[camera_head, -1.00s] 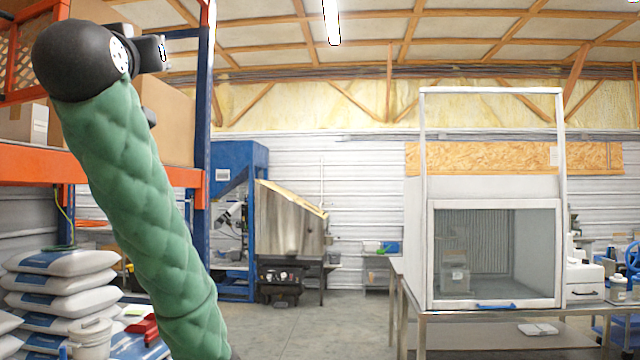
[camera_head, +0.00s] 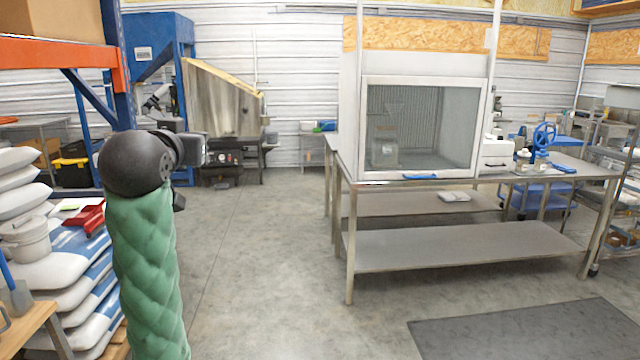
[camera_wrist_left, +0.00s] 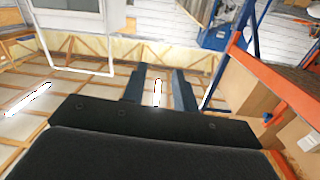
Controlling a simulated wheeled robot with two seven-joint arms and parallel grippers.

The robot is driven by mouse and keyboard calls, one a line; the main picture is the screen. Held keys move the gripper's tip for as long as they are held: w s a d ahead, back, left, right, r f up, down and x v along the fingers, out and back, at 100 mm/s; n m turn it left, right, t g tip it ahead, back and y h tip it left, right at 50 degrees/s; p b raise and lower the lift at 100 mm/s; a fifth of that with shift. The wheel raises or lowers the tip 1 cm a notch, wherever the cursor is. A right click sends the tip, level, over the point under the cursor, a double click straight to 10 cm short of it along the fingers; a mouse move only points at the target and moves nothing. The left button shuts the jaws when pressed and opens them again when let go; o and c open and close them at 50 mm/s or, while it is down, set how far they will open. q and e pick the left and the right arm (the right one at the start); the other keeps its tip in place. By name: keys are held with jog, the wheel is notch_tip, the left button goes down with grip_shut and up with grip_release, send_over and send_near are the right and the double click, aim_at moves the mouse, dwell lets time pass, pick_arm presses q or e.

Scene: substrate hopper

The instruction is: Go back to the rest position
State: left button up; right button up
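My left arm (camera_head: 145,270), in a green quilted sleeve, rises at the left of the head view and ends in a black rounded wrist (camera_head: 135,163). The fingers there are not clearly seen. In the left wrist view my left gripper (camera_wrist_left: 158,72) has its two dark fingers apart, with nothing between them; it is open and empty. That view is upside down, with the ceiling low in the picture. My right arm and gripper are not in view.
An orange and blue rack (camera_head: 70,58) stands close at the left, above stacked white bags (camera_head: 85,290). A steel hopper (camera_head: 222,98) stands behind. A steel table (camera_head: 460,248) carrying a glass-fronted cabinet (camera_head: 420,128) is at the right. The middle floor (camera_head: 255,270) is clear.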

pick_arm(q)
jog(key=s+d+f+m+g+h+p, duration=0.1)
jog(key=s+d+f+g, duration=0.2)
jog(key=f, duration=1.1)
jog(key=s+d+f+g+h, duration=0.1)
jog(key=s+d+f+g, duration=0.2)
jog(key=f, duration=1.1)
jog(key=s+d+f+m+g+p, duration=0.15)
jog(key=s+f, duration=0.25)
jog(key=f, duration=1)
jog(key=s+d+f+g, duration=0.1)
jog(key=s+f+g, duration=0.3)
jog(key=s+f, duration=0.8)
jog(key=s+d+f+g, duration=0.1)
jog(key=s+f+g, duration=0.3)
jog(key=s+f, duration=0.8)
jog(key=s+n, duration=0.1)
jog(key=s, duration=0.4)
jog(key=shift+s+d+f, duration=0.25)
jog(key=shift+d+f, duration=0.05)
jog(key=shift+d, duration=0.1)
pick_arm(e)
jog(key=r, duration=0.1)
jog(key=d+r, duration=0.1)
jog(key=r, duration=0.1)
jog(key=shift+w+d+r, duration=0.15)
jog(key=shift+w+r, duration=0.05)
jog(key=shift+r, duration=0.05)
pick_arm(q)
jog(key=shift+a, duration=0.1)
